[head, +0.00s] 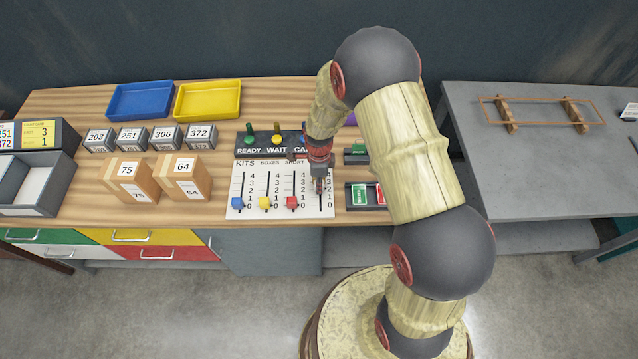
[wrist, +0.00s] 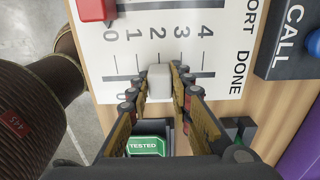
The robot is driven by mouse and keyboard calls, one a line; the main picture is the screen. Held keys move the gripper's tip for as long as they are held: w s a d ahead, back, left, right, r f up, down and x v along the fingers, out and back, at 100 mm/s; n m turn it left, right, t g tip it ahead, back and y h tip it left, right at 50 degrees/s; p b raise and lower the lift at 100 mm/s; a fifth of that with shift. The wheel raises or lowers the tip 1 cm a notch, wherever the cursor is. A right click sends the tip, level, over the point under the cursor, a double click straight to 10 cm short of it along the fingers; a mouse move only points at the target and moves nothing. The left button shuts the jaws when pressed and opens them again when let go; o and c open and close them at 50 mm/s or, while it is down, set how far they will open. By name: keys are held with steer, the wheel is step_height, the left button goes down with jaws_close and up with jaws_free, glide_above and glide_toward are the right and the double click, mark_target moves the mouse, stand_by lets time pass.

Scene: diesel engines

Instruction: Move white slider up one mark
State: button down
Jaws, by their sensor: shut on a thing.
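The white slider (wrist: 160,80) is a small pale block on the rightmost track of the white slider board (head: 247,179). In the wrist view it sits near the 2 mark, judged by the neighbouring digits; its own digits are mostly hidden by the fingers. My gripper (wrist: 160,88) is shut on it, one finger on each side. In the head view my gripper (head: 319,187) is low over the board's right track and hides most of the slider.
Blue (head: 237,203), yellow (head: 264,203) and red (head: 292,202) sliders stand at the bottom near 0. A dark tray with a green TESTED tag (wrist: 147,146) is close at the right.

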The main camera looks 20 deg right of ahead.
steer(key=shift+w+d+f+b, duration=0.1)
steer(key=shift+w+d+b, duration=0.15)
steer(key=shift+w, duration=0.5)
steer(key=shift+w+d+b, duration=0.15)
steer(key=shift+w+d, duration=0.1)
steer(key=shift+w, duration=0.5)
steer(key=shift+s, duration=0.1)
steer(key=c, duration=1.6)
jaws_free()
step_height(320, 180, up, 12)
steer(key=shift+r, duration=0.1)
